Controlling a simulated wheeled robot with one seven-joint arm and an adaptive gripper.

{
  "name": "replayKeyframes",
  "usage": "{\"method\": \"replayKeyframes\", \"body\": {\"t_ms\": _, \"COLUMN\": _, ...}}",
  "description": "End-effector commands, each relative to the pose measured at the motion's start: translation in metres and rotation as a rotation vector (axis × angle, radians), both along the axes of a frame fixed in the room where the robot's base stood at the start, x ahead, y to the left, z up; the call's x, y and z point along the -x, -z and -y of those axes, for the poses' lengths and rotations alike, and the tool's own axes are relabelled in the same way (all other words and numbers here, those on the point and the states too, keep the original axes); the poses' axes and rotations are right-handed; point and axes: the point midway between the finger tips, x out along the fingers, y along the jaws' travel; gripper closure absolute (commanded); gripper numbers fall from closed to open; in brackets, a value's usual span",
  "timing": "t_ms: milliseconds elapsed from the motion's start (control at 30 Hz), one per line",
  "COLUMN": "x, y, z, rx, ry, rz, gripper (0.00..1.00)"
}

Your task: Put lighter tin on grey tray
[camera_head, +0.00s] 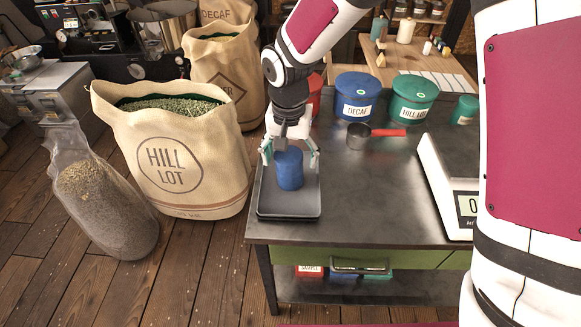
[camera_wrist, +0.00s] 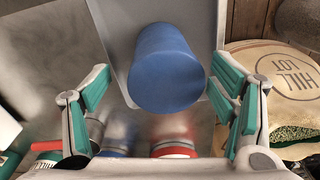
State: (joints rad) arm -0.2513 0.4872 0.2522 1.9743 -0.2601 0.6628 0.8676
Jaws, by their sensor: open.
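A small plain blue tin (camera_head: 289,171) stands upright on the grey tray (camera_head: 290,209) at the table's front left corner. It also shows in the wrist view (camera_wrist: 166,68), with the tray (camera_wrist: 122,40) behind it. My gripper (camera_head: 290,157) is open above the tray, its fingers spread on either side of the tin's upper part. In the wrist view there is a gap between the tin and the left finger (camera_wrist: 95,88); the right finger (camera_wrist: 222,85) is nearer to it. The pictures do not show how heavy the tin is.
A blue DECAF tin (camera_head: 357,95), a green HILL LOT tin (camera_head: 413,99) and a small green tin (camera_head: 466,109) stand at the back. A red tin (camera_head: 316,97) is partly hidden by my arm. A red-handled scoop (camera_head: 360,136) and a scale (camera_head: 447,185) lie right. The table's middle is clear.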

Motion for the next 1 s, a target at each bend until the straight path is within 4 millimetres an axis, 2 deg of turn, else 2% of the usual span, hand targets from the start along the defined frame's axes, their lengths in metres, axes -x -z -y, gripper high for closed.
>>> {"method": "replayKeyframes", "body": {"t_ms": 100, "x": 0.0, "y": -0.026, "z": 0.0, "rx": -0.001, "ry": 0.001, "rz": 0.004, "gripper": 0.22}}
{"method": "replayKeyframes", "body": {"t_ms": 300, "x": 0.003, "y": -0.055, "z": -0.001, "rx": -0.001, "ry": 0.001, "rz": 0.002, "gripper": 0.22}}
{"method": "replayKeyframes", "body": {"t_ms": 433, "x": 0.003, "y": -0.064, "z": -0.001, "rx": 0.0, "ry": -0.001, "rz": 0.001, "gripper": 0.22}}
{"method": "replayKeyframes", "body": {"t_ms": 700, "x": 0.005, "y": -0.069, "z": 0.001, "rx": 0.001, "ry": -0.001, "rz": 0.003, "gripper": 0.22}}
{"method": "replayKeyframes", "body": {"t_ms": 767, "x": 0.006, "y": -0.075, "z": 0.007, "rx": 0.003, "ry": -0.003, "rz": 0.012, "gripper": 0.22}}
{"method": "replayKeyframes", "body": {"t_ms": 867, "x": 0.014, "y": -0.097, "z": 0.026, "rx": 0.009, "ry": -0.017, "rz": 0.04, "gripper": 0.22}}
{"method": "replayKeyframes", "body": {"t_ms": 1000, "x": 0.038, "y": -0.138, "z": 0.07, "rx": 0.023, "ry": -0.043, "rz": 0.098, "gripper": 0.22}}
